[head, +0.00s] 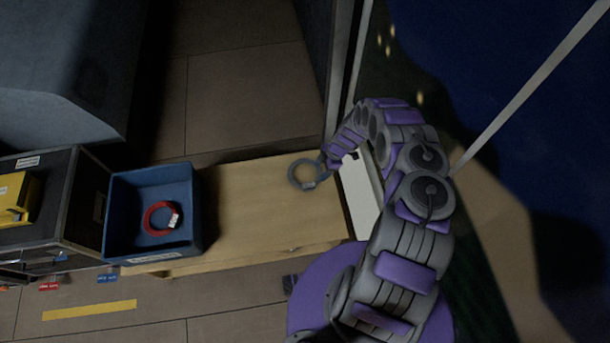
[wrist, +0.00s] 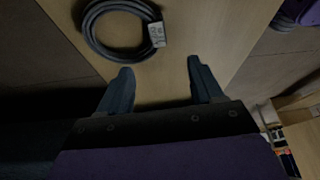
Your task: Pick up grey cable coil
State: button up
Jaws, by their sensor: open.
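The grey cable coil (head: 292,179) lies on the light wooden bench top (head: 245,205) near its right end. It is a ring with a pale tag, and it also shows in the wrist view (wrist: 91,36) at the top, left of centre. My gripper (wrist: 158,75) is open and empty, with its two dark fingers apart above the wood. The coil lies beyond the fingertips and toward the left finger, not between them. In the head view my gripper (head: 324,162) is at the coil's right side; I cannot tell there whether it touches.
A blue bin (head: 191,243) with a red cable coil (head: 152,221) inside stands on the bench's left part. A black case (head: 78,215) with a yellow item (head: 14,197) is farther left. A white panel (head: 358,195) stands by the bench's right end. The bench middle is clear.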

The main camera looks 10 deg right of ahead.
jog(key=b, duration=0.2)
send_near(309, 185)
jog(key=shift+s+x, duration=0.15)
jog(key=shift+x, duration=0.4)
jog(key=shift+s+x, duration=0.15)
jog(key=shift+x, duration=0.45)
jog(key=shift+a+f, duration=0.1)
jog(key=shift+f, duration=0.45)
jog(key=shift+w+b+x, duration=0.15)
jog(key=shift+b+x, duration=0.4)
jog(key=shift+x, duration=0.8)
jog(key=shift+w+b+x, duration=0.15)
jog(key=shift+b+x, duration=0.4)
jog(key=shift+x, duration=0.8)
jog(key=shift+a, duration=0.15)
jog(key=shift+r, duration=0.1)
jog(key=shift+c, duration=0.2)
grip_shut()
